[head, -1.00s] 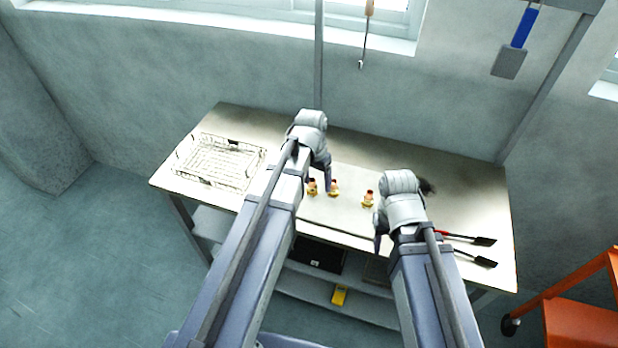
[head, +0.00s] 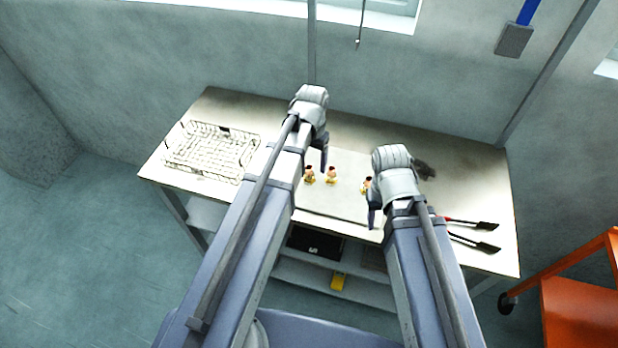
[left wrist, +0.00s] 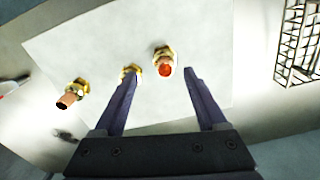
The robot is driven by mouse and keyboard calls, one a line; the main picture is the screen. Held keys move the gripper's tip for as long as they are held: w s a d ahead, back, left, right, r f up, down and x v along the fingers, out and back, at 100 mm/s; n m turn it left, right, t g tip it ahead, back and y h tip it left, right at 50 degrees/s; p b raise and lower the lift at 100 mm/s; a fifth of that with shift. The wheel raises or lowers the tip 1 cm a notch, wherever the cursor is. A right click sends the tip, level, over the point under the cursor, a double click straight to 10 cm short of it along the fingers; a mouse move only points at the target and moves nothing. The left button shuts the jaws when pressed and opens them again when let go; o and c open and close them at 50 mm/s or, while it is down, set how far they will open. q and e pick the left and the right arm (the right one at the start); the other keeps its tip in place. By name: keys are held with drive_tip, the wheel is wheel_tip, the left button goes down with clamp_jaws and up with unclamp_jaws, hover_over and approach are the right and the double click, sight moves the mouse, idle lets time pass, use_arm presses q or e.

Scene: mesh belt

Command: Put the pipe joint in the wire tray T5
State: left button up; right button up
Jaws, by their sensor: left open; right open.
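Three brass-and-copper pipe joints stand in a row on a pale sheet: a left one (head: 310,175), a middle one (head: 331,175) and a right one (head: 367,184), partly covered by my right gripper. The wire tray (head: 181,172) lies at the table's left end; no T5 label is readable. My left gripper (head: 321,160) is open above the sheet. In the left wrist view its fingers (left wrist: 162,70) are apart, with one joint (left wrist: 163,56) showing between the tips and another (left wrist: 130,73) behind one finger. My right gripper (head: 374,210) is open and empty near the sheet's front right.
The pale sheet (head: 342,207) lies mid-table. Two black-ended tools (head: 485,247) lie at the right, and a dark brush-like thing (head: 425,169) lies behind my right gripper. A shelf below holds a yellow item (head: 338,282). An orange cart (head: 580,310) stands at the right.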

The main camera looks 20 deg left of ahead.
sight(309, 167)
use_arm(q)
drive_tip(key=shift+f, duration=0.1)
use_arm(e)
drive_tip(key=shift+f, duration=0.1)
use_arm(q)
drive_tip(key=f+b, duration=0.5)
drive_tip(key=shift+s+a, duration=0.1)
drive_tip(key=shift+a, duration=0.3)
use_arm(e)
wheel_tip(309, 167, down, 5)
drive_tip(key=shift+f, duration=0.1)
use_arm(q)
clamp_jaws()
